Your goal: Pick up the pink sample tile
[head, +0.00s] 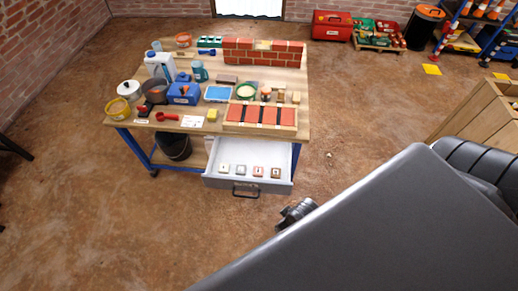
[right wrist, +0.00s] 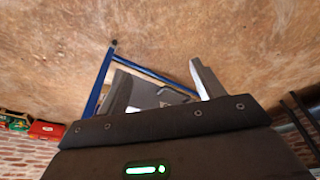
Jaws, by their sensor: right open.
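The pink sample tile (head: 258,171) appears to be the third from the left in a row of small square tiles. The row lies in the open white drawer (head: 226,151) under the near side of the workbench. Beside it are a pale tile (head: 222,169), a greyish tile (head: 240,171) and a reddish-brown tile (head: 275,173). My right gripper (head: 297,212) is open and empty, outside the drawer, just beyond its near right corner. My dark right arm hides the lower right of the head view. My left gripper is not in view.
The drawer's handle (head: 246,191) sticks out at the front. The workbench (head: 309,117) carries a brick panel (head: 262,52), a tile board (head: 261,117), a blue box (head: 184,91) and other tools. A black bucket (head: 174,146) stands beneath it.

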